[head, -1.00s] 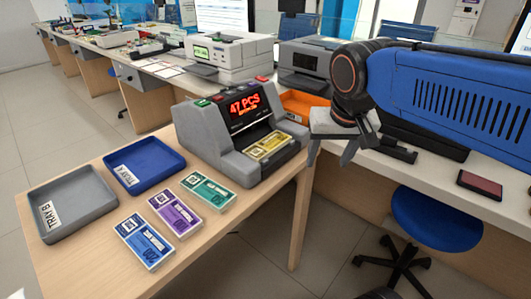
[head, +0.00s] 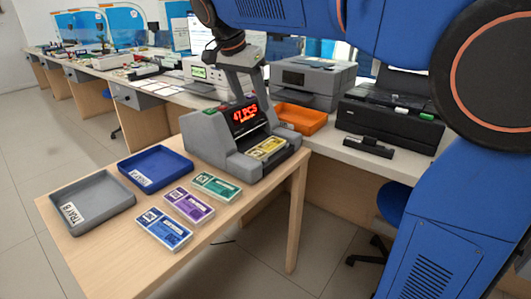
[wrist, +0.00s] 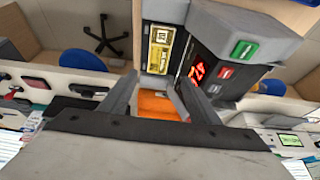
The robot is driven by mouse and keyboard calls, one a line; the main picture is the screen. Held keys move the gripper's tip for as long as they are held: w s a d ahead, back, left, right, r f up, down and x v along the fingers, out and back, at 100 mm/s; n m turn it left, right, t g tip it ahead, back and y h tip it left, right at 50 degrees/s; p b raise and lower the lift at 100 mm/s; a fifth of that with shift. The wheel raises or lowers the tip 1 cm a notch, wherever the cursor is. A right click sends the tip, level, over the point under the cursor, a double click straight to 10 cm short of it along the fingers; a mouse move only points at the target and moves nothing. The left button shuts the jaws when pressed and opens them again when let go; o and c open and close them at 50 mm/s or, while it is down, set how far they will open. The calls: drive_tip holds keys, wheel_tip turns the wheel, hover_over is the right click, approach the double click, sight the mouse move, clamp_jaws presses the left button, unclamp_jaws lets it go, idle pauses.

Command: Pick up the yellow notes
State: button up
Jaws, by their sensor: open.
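The yellow notes (head: 267,148) lie as a banded bundle in the front slot of the grey note counter (head: 215,147), whose red display reads "47 PCS". In the wrist view the yellow notes (wrist: 160,48) show at the top, beyond my fingertips, next to the counter's red display. My gripper (head: 244,95) is at the counter's top and display in the head view, apart from the notes. It is open, and in the wrist view nothing sits between its fingers (wrist: 158,82).
On the wooden table (head: 110,262) lie green (head: 217,186), purple (head: 188,205) and blue (head: 163,228) note bundles. A blue tray (head: 155,168) and a grey tray (head: 92,201) stand left. An orange tray (head: 302,117) and printers stand on the counter behind.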

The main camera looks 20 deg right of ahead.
approach(266, 146)
drive_tip(key=shift+w+d+f, duration=0.25)
drive_tip(key=shift+d+f, duration=0.1)
drive_tip(key=shift+f, duration=0.1)
drive_tip(key=shift+w+d+f, duration=0.3)
drive_tip(key=shift+f, duration=0.2)
drive_tip(key=shift+s+a+x, duration=0.15)
drive_tip(key=shift+x, duration=1.2)
drive_tip(key=shift+s+a+x, duration=0.1)
drive_tip(key=shift+s+x, duration=0.1)
drive_tip(key=shift+x, duration=1.15)
drive_tip(key=shift+f, duration=0.15)
drive_tip(key=shift+c, duration=0.7)
drive_tip(key=c, duration=0.8)
drive_tip(key=shift+o, duration=0.2)
wheel_tip(266, 146, up, 10)
